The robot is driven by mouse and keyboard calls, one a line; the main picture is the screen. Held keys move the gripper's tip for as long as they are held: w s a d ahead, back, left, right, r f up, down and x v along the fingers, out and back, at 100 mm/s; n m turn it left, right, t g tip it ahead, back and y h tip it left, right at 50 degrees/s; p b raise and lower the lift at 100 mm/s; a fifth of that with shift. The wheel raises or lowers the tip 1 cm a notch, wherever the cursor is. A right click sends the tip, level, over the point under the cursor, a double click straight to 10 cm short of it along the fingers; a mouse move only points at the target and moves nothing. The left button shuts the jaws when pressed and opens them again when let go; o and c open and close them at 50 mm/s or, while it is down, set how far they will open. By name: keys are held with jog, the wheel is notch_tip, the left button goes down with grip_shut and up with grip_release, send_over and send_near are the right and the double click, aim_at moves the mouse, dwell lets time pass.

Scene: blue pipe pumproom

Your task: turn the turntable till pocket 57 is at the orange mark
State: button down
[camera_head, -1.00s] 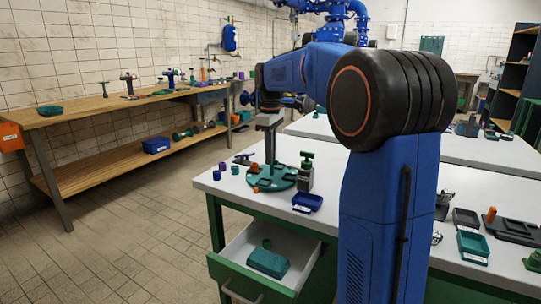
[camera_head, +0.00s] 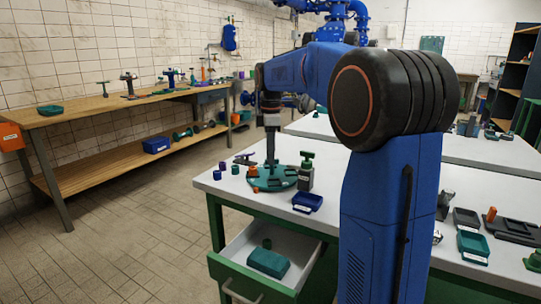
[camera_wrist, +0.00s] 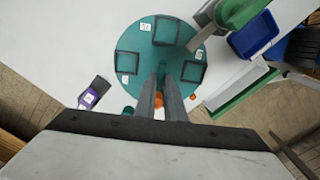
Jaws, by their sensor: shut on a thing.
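The teal round turntable (camera_head: 284,184) lies on the white table, and it fills the upper middle of the wrist view (camera_wrist: 135,45). Square pockets with small white labels show on it, one at upper middle (camera_wrist: 166,30), one at left (camera_wrist: 127,64) and one at right (camera_wrist: 193,73). The label numbers are too small to read surely. My gripper (camera_head: 271,162) points down over the disc, its fingers (camera_wrist: 170,70) near the disc's middle. It is shut on a part of the turntable that the fingers hide. Small orange pieces show beside the fingers (camera_wrist: 193,97); I cannot tell which is the mark.
A green-topped grey device (camera_head: 306,172) stands close at the disc's right. A blue tray (camera_head: 307,202) lies in front of it. Small purple and green pieces (camera_head: 235,169) are at the left. An open drawer (camera_head: 230,265) juts out below the table.

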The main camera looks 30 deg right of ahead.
jog(key=shift+s+n, duration=0.1)
jog(key=shift+n, duration=2.6)
jog(key=shift+s+n, duration=0.1)
jog(key=shift+n, duration=2.7)
jog(key=c, duration=1.8)
grip_release()
jog(key=shift+c, duration=0.2)
notch_tip(320, 180, up, 18)
jog(key=shift+f, duration=0.25)
jog(key=shift+s, duration=0.1)
